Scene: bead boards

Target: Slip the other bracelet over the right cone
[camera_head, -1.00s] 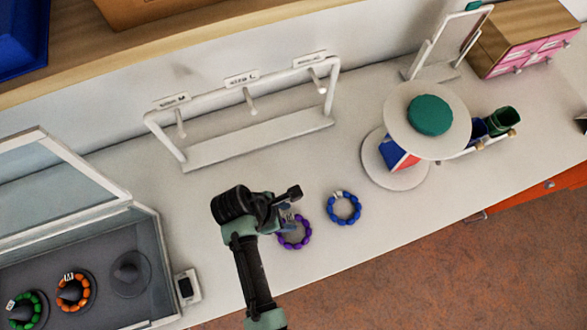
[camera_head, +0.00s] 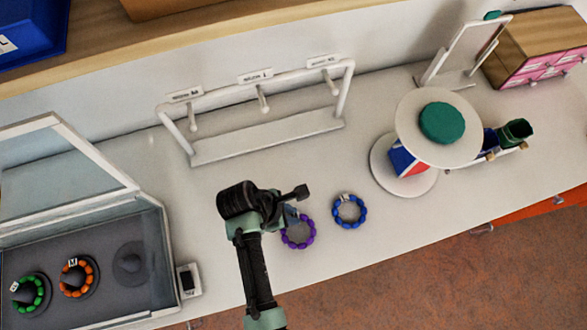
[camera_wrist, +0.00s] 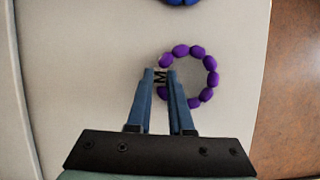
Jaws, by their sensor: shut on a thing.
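My gripper (camera_head: 291,217) is shut on the purple bracelet (camera_head: 312,234) at its tag. In the wrist view the fingertips (camera_wrist: 167,77) close around the tag marked M, and the purple beads (camera_wrist: 212,79) curve off to the right. I cannot tell whether the bracelet touches the counter. A blue bracelet (camera_head: 362,212) lies on the counter just to the right. The right cone (camera_head: 130,263) stands bare in the open case. The middle cone wears an orange bracelet (camera_head: 92,275), and the left cone a green bracelet (camera_head: 39,297).
The case's glass lid (camera_head: 62,175) stands raised at the back. A small white box (camera_head: 190,280) sits beside the case. A white peg rack (camera_head: 265,137) stands behind. A round two-tier stand (camera_head: 402,128) is at the right. Counter (camera_head: 215,225) between case and gripper is clear.

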